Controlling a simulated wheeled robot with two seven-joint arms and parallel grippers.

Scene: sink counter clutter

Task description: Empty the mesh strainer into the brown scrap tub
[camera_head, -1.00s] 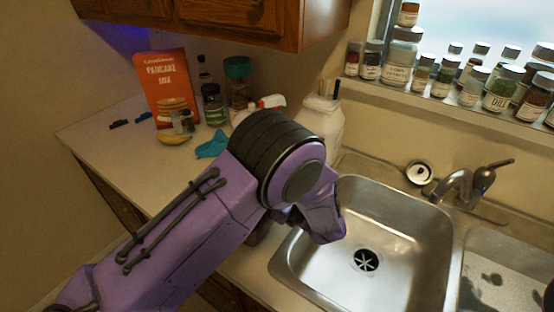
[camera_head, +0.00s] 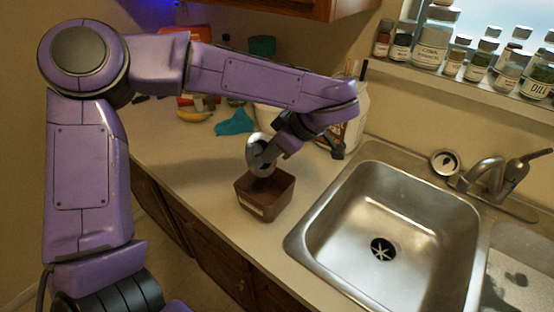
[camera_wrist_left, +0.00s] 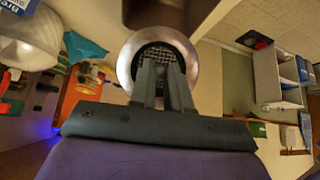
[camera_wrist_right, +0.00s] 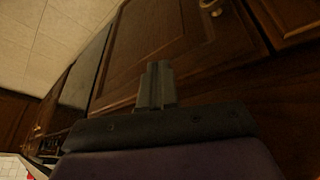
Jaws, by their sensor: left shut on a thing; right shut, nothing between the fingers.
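The mesh strainer (camera_head: 258,151), a small round metal cup with a wide rim, is tipped on its side above the back part of the brown scrap tub (camera_head: 262,208). My left gripper (camera_head: 270,152) is shut on the strainer. In the left wrist view the strainer's shiny rim (camera_wrist_left: 187,57) and dark mesh show at the fingertips (camera_wrist_left: 162,70), with the tub's dark wall (camera_wrist_left: 165,14) close by at the top. I cannot tell what is inside the strainer or tub. My right gripper (camera_wrist_right: 156,85) is shut and empty, facing wooden cabinet doors.
The steel sink (camera_head: 390,225) and faucet (camera_head: 485,175) lie right of the tub. A white jug (camera_head: 350,125) stands behind my left forearm. Counter around the tub is mostly clear.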

